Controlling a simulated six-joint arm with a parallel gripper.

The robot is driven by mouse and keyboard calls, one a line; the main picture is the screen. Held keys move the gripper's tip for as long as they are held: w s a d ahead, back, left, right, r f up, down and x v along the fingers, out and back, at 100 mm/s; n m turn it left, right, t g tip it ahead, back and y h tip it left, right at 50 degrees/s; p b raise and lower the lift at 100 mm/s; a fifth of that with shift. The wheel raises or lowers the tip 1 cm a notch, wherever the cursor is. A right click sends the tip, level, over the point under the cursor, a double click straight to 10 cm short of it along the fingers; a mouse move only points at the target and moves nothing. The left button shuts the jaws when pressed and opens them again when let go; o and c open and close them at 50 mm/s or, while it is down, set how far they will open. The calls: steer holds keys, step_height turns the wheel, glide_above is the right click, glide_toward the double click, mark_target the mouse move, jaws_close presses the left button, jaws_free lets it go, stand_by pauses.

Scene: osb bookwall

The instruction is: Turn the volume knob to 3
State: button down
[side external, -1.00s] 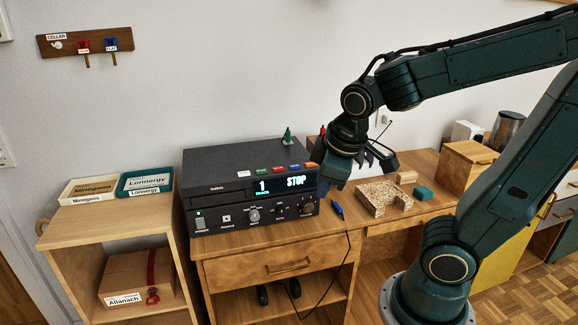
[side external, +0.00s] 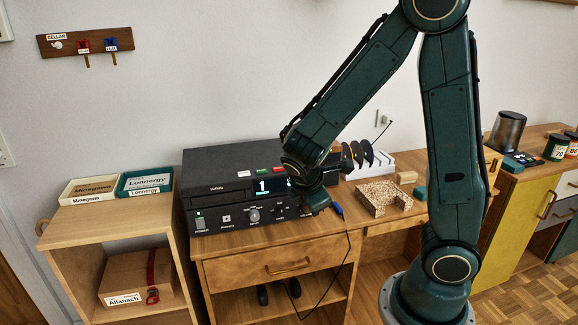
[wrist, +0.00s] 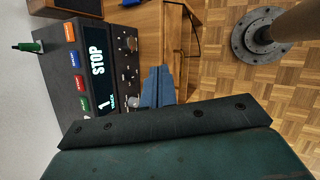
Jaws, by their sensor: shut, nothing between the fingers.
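In the side view my arm largely hides that knob. My gripper (wrist: 155,72) is shut and empty, in front of the player's right part, apart from the large knob in the wrist view.
A blue-tipped cable (side external: 338,211) lies on the desk right of the player. A speckled block (side external: 383,199) and a white rack with dark discs (side external: 368,160) stand further right.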

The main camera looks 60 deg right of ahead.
step_height(320, 180, down, 2)
steer(key=d+n+h, duration=0.1)
steer(key=d+n, duration=0.1)
steer(key=n, duration=0.1)
steer(key=n+t+h, duration=0.4)
steer(key=n+h, duration=0.2)
steer(key=n, duration=1.5)
glide_toward(301, 206)
steer(key=s+f, duration=0.2)
steer(key=shift+s+a, duration=0.2)
steer(key=shift+s, duration=0.05)
steer(key=shift+w+d, duration=0.1)
steer(key=shift+w+d, duration=2.4)
steer(key=shift+s+d, duration=0.2)
steer(key=shift+s, duration=0.05)
steer(key=shift+s+d+r+h, duration=0.1)
steer(key=shift+r+h, duration=0.05)
steer(key=shift+r, duration=0.25)
steer(key=shift+s+d+r+h, duration=0.1)
steer(key=shift+r+h, duration=0.05)
steer(key=shift+r, duration=0.25)
steer(key=shift+s+d+r, duration=0.25)
steer(key=shift+s, duration=0.05)
